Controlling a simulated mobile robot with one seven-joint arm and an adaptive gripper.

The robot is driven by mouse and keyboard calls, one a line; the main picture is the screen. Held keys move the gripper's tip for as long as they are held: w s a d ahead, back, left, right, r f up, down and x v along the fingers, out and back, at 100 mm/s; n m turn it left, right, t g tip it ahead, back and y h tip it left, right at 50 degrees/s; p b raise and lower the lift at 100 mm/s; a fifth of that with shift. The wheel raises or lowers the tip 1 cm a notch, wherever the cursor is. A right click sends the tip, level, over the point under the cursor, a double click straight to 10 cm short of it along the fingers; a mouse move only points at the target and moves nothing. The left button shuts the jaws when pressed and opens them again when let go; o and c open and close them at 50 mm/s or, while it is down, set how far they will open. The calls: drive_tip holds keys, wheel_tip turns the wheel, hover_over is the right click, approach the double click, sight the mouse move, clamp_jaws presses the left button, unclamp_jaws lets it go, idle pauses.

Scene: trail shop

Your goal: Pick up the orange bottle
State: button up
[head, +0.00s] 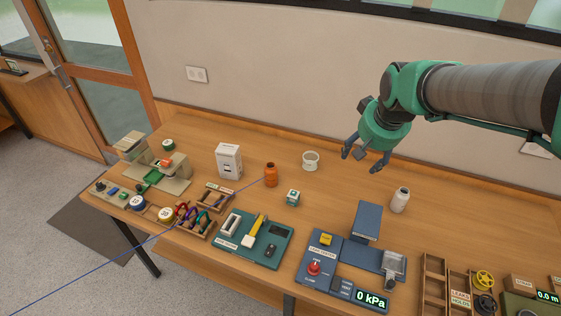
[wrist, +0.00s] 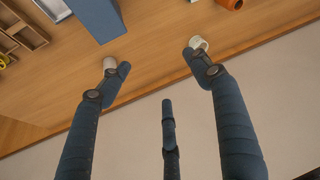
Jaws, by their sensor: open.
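The orange bottle (head: 270,175) stands upright on the wooden table, left of the middle in the head view. An orange thing, likely the same bottle, is cut off at the top edge of the wrist view (wrist: 230,4). My gripper (head: 361,162) is open and empty, above the back of the table, to the right of the bottle and clearly apart from it. In the wrist view its fingers (wrist: 156,62) are spread with nothing between them.
A white cup (head: 310,161) stands right of the bottle, a white box (head: 229,161) behind it to the left, and a small green-and-white box (head: 293,197) in front. The wall (head: 300,75) bounds the back.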

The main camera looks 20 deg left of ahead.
drive_tip(key=w+a+f+n+p, duration=0.1)
drive_tip(key=w+a+f, duration=0.3)
drive_tip(key=a, duration=0.4)
drive_tip(key=w+a+f+n+p, duration=0.1)
drive_tip(key=w+a+f, duration=0.25)
drive_tip(key=a, duration=0.55)
drive_tip(key=n+g+y+p, duration=0.1)
drive_tip(key=p, duration=0.1)
approach(271, 170)
drive_tip(key=r, duration=0.1)
drive_tip(key=shift+w+r, duration=0.15)
drive_tip(key=shift+w, duration=0.15)
drive_tip(key=shift+b+x, duration=0.8)
drive_tip(key=shift+x, duration=3.5)
drive_tip(key=shift+b+x, duration=0.6)
drive_tip(key=shift+x, duration=2.05)
